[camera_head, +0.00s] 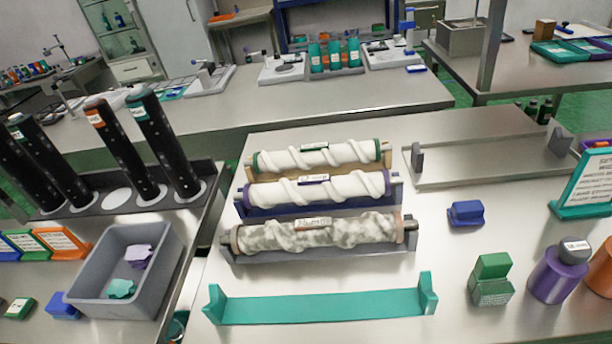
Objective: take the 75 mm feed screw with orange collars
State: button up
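Three feed screws lie crosswise in cradles on the bench at the middle of the view. The front feed screw (320,234) has dull orange-brown collars, a small label that seems to read 75 mm, and grey mottled stains over its white flights. It rests in a grey cradle (320,255). Behind it lies a cleaner white screw with purple collars (318,189), in a purple cradle. Behind that is a white screw with green collars (316,158). My gripper does not show in this view.
An empty teal cradle (320,308) stands in front of the screws. Blue (466,213) and green (491,280) blocks and a purple jar (556,275) stand right. A grey bin (128,270) and black tubes (162,140) stand left.

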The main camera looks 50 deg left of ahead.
aim_at(297, 236)
jog(key=u, duration=0.65)
jog(key=k, duration=0.9)
jog(key=u, duration=0.25)
jog(key=i, duration=1)
